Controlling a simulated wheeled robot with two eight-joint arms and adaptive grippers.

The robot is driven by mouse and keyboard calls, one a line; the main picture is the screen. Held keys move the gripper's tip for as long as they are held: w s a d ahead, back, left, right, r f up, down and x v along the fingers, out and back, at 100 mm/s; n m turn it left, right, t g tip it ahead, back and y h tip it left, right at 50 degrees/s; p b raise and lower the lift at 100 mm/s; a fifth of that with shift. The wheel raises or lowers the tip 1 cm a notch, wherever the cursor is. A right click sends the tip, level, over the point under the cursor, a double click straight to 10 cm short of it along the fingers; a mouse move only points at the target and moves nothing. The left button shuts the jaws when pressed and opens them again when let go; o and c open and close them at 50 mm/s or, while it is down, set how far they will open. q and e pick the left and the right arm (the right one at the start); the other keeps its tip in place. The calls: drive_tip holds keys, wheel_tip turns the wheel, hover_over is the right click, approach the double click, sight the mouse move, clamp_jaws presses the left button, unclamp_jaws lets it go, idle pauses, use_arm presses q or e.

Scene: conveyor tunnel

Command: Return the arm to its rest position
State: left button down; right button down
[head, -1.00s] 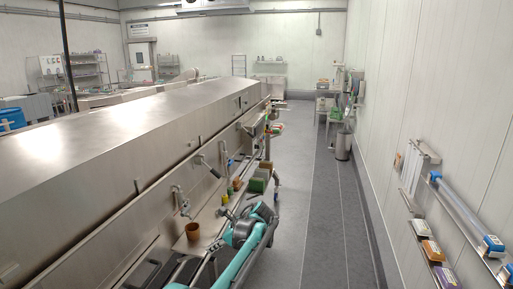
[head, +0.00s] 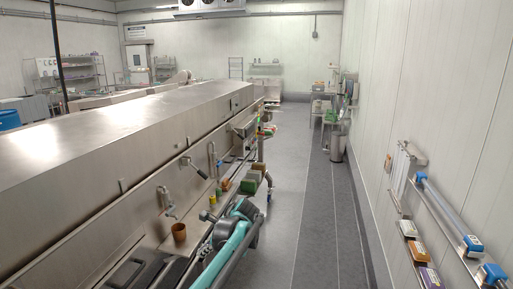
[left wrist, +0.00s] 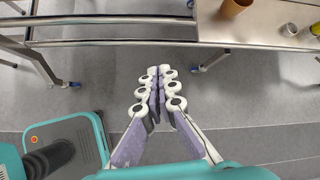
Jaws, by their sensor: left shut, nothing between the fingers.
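My left arm (head: 235,235), teal and dark grey, is folded low beside the conveyor's front edge in the head view. Its gripper is hard to make out there. In the left wrist view my left gripper (left wrist: 159,71) has its two white and lilac fingers together with nothing between them. The fingers are over grey floor, pointing toward the steel frame of the line and apart from it. My right gripper is in neither view.
A brown cup (head: 179,233) stands on the steel ledge; it also shows in the left wrist view (left wrist: 234,8). The long steel tunnel (head: 110,125) fills the left. Wall shelves with boxes (head: 419,251) are at right. The grey aisle (head: 305,200) between is clear.

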use_arm(q)
drive_tip(key=s+a+r+n+t+h, duration=0.15)
drive_tip(key=s+n, duration=0.25)
drive_tip(key=s, duration=0.4)
drive_tip(key=s+a+r+n+h, duration=0.1)
drive_tip(key=s+r+n+h, duration=0.2)
drive_tip(key=s, duration=0.5)
drive_tip(key=s+d+f+n+t+h, duration=0.1)
drive_tip(key=s+f+n, duration=0.2)
drive_tip(key=s+n, duration=0.2)
drive_tip(key=s+d+f+n+t+h, duration=0.1)
drive_tip(key=s+f+n, duration=0.3)
drive_tip(key=s, duration=0.8)
drive_tip(key=shift+n+t+h, duration=0.45)
drive_tip(key=shift+n+t, duration=0.1)
drive_tip(key=shift+n, duration=0.65)
drive_tip(key=shift+f, duration=0.1)
